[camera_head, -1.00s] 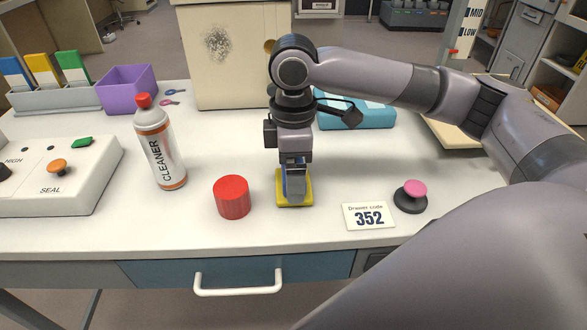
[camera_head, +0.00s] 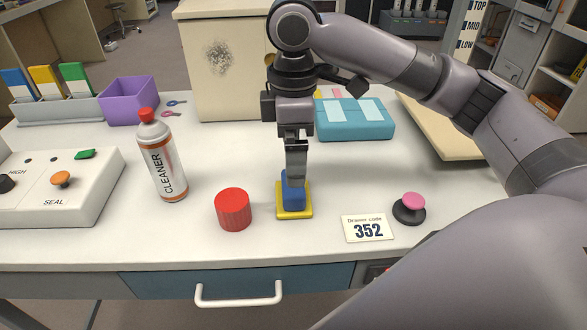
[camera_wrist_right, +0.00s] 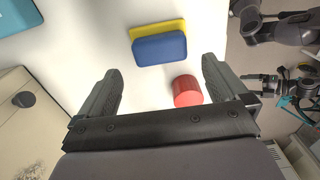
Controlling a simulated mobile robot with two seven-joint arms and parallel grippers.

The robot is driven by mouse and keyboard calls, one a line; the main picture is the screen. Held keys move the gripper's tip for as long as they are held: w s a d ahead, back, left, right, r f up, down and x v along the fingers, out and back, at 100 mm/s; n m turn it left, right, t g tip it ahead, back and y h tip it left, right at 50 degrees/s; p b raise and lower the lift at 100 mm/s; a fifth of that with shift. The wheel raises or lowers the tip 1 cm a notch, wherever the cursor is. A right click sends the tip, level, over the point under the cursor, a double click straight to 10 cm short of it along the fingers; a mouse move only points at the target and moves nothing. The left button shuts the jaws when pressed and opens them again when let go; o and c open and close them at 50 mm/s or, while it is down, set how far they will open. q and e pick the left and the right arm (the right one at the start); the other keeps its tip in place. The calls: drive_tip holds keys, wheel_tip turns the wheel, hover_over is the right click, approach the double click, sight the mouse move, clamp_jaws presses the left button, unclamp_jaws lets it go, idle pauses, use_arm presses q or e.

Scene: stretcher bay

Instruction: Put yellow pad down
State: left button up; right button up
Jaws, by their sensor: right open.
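The yellow pad (camera_head: 294,213) lies flat on the white table, with its blue block (camera_head: 292,192) on top. In the wrist view the yellow rim (camera_wrist_right: 140,29) shows beside the blue top (camera_wrist_right: 160,49). My right gripper (camera_head: 296,178) points down just above the blue block. In the wrist view my right gripper (camera_wrist_right: 160,68) has its fingers wide apart with nothing between them, and the block is beyond the fingertips.
A red cylinder (camera_head: 233,209) stands close left of the pad. A cleaner bottle (camera_head: 163,160) is farther left. A code card (camera_head: 368,228) and a pink-topped knob (camera_head: 410,208) are to the right. A teal case (camera_head: 354,122) lies behind. The table's front edge is near.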

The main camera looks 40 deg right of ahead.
wheel_tip(320, 180, up, 5)
drive_tip(key=shift+f+p, duration=0.1)
drive_tip(key=shift+p, duration=0.25)
idle(0.4)
